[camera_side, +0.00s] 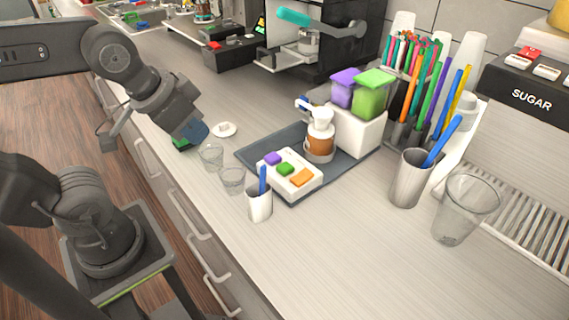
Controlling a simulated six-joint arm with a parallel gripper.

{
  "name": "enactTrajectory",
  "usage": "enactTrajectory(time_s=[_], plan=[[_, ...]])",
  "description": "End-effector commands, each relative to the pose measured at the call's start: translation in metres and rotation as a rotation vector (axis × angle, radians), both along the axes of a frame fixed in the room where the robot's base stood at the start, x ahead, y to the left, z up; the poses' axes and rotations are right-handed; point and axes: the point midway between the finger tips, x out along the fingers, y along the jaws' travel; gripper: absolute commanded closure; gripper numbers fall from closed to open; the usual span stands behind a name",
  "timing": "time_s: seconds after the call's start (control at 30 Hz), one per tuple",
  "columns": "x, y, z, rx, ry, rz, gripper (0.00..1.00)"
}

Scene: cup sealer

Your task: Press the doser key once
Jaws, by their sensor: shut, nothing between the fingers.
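The doser is the dark-fronted machine marked SUGAR (500,85) at the right edge. On its top is a red key (529,53), with a white key (517,62) in front of it and another white key (547,73) to its right. No finger touches any of them. My gripper (194,133) is shut and empty, pointing down over the counter's left edge, far from the doser. Its fingertips are small and partly hard to make out.
Between them stand two small glasses (211,156), a dark tray (258,151) with a block of coloured buttons (303,188) and a pump bottle (320,140), a cup of pens (260,205), a metal cup (408,185) and a clear cup (458,222). The front counter is clear.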

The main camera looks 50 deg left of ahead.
Motion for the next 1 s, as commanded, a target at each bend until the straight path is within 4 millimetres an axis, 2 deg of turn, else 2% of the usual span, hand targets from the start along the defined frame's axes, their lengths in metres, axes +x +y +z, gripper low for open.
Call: enactTrajectory(time_s=[0.3, 0.47, 0.57, 0.77, 1.0], plan=[[0.0, 0.0, 0.0, 0.004, 0.0, -0.005, 1.0], [0.008, -0.001, 0.002, 0.076, 0.0, -0.114, 1.0], [0.021, -0.002, 0.006, 0.183, -0.003, -0.278, 1.0], [0.055, -0.01, 0.012, 0.479, -0.001, -0.726, 1.0], [0.098, -0.029, 0.014, 0.846, 0.009, -1.276, 1.0]])
